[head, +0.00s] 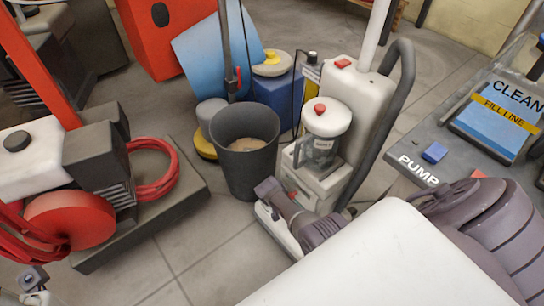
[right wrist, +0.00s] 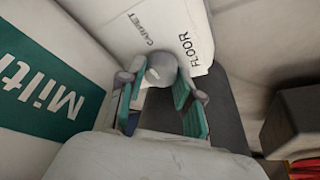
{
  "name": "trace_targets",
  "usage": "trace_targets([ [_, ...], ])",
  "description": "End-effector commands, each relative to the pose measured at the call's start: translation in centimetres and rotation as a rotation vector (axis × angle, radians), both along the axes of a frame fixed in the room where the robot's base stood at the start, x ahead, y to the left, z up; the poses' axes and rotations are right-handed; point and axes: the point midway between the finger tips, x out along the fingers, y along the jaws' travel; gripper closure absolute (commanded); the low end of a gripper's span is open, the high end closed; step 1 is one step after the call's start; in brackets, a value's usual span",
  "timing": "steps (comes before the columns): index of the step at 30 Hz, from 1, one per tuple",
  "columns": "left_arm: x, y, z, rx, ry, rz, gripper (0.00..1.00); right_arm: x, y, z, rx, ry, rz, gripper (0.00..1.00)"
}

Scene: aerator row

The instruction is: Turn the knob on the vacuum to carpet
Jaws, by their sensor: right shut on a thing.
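The white upright vacuum (head: 322,150) stands at the centre of the head view, with a red-topped clear canister and a grey hose. In the right wrist view its grey round knob (right wrist: 161,66) sits at the lower edge of a white panel marked CARPET (right wrist: 141,30) on the left and FLOOR (right wrist: 190,50) on the right. My right gripper (right wrist: 160,84) is shut on the knob, a teal-padded finger on each side. I cannot tell where the knob points. A small part of my left gripper (head: 33,280) shows at the bottom left of the head view; its fingers are unclear.
A dark grey bucket (head: 245,150) stands close left of the vacuum. A red-and-white machine with red hose (head: 150,175) is on the left. A grey bench marked PUMP (head: 440,150) is on the right. Tiled floor (head: 170,240) is clear at front left.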

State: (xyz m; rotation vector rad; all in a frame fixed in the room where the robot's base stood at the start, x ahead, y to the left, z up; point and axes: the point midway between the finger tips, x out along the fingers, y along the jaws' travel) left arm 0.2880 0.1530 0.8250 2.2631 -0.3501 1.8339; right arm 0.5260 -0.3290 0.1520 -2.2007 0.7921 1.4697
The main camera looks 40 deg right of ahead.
Motion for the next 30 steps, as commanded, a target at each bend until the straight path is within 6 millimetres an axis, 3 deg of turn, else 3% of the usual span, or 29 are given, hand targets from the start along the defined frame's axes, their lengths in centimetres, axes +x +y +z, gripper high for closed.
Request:
trace_targets([
  [2,0.0,0.0,0.0,0.000,0.000,0.000,1.00,-0.1,0.2,-0.1,0.003,0.003,0.002,1.00],
  [3,0.0,0.0,0.0,0.000,0.000,0.000,1.00,-0.1,0.2,-0.1,0.003,0.003,0.002,0.64],
  [7,0.0,0.0,0.0,0.000,0.000,0.000,1.00,-0.1,0.2,-0.1,0.001,0.003,0.002,0.43],
  [20,0.0,0.1,0.1,-0.002,-0.005,0.002,1.00,-0.2,0.1,0.2,0.000,0.001,0.000,0.41],
  [30,0.0,0.0,0.1,0.000,-0.002,0.001,1.00,-1.2,1.1,3.6,0.001,-0.002,0.001,0.41],
])
